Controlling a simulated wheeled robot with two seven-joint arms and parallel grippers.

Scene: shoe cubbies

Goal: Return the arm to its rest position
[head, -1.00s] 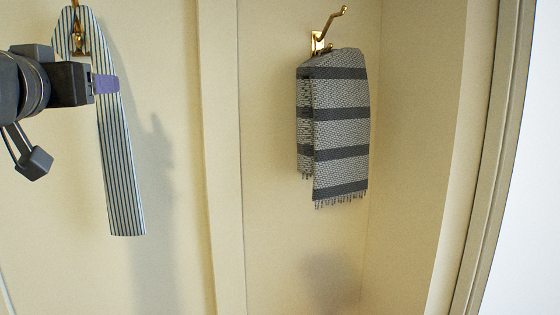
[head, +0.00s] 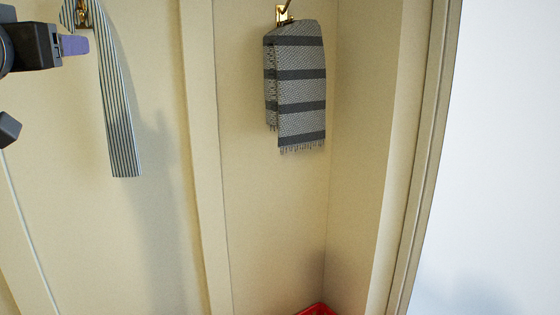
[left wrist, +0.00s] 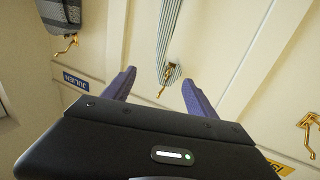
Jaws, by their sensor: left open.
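My left gripper (left wrist: 155,88) is open in the left wrist view, its two purple fingers apart with nothing between them. In the head view the left gripper (head: 76,45) is at the upper left edge, beside a striped tie-like cloth. The striped cloth (head: 118,110) hangs from a gold hook (head: 82,14) on the wall. In the left wrist view the cloth (left wrist: 168,35) and its hook (left wrist: 165,80) show beyond the fingers, apart from them. My right gripper is in neither view.
A grey banded towel (head: 297,85) hangs on another gold hook (head: 284,12) in the recess to the right. A vertical divider (head: 205,160) separates the bays. A red object (head: 317,309) shows at the bottom edge. The left wrist view shows a blue label (left wrist: 76,81) and a bare hook (left wrist: 308,132).

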